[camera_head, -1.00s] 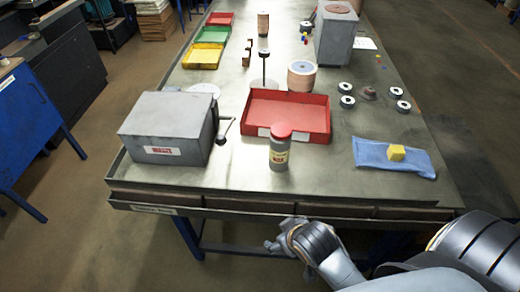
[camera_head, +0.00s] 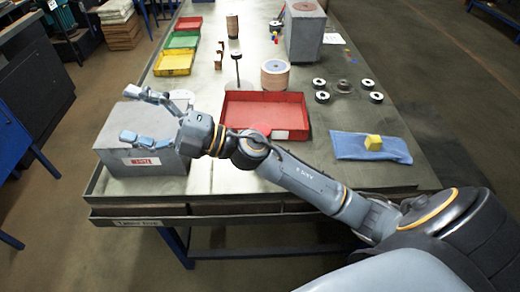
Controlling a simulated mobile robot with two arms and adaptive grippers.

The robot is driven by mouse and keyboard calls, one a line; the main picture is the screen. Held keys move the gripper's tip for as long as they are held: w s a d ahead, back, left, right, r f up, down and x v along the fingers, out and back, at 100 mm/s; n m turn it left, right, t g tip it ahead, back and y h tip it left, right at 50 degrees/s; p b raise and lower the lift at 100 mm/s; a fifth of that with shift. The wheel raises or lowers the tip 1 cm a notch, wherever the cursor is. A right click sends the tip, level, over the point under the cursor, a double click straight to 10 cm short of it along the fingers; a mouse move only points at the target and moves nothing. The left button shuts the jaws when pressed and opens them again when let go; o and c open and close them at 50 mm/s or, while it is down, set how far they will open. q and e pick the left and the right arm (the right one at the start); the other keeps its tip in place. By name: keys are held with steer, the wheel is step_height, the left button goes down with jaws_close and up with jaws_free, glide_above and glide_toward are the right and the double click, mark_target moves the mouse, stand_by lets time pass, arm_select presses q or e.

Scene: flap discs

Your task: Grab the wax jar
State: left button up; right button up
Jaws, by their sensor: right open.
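My left gripper is out of view.
The grey box (camera_head: 115,128) stands at the front left. A blue cloth (camera_head: 350,147) with a yellow cube (camera_head: 373,142) lies at the right.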

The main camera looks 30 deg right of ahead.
steer(key=s+a+f+n+g, duration=0.1)
steer(key=a+f+n+g, duration=0.1)
steer(key=n+g, duration=0.4)
steer(key=n+g+h, duration=0.2)
steer(key=g+h, duration=0.5)
steer(key=h, duration=1.2)
glide_above(262, 131)
step_height(262, 131, down, 10)
steer(key=shift+r, duration=0.1)
step_height(262, 131, down, 7)
steer(key=shift+p, duration=0.45)
steer(key=shift+f, duration=0.6)
steer(key=f, duration=0.1)
steer(key=f+p, duration=0.2)
steer(key=f, duration=0.1)
steer(key=shift+w+f, duration=0.1)
steer(key=shift+w, duration=0.15)
steer(key=shift+f, duration=0.55)
steer(key=shift+w, duration=0.1)
steer(key=c, duration=1.6)
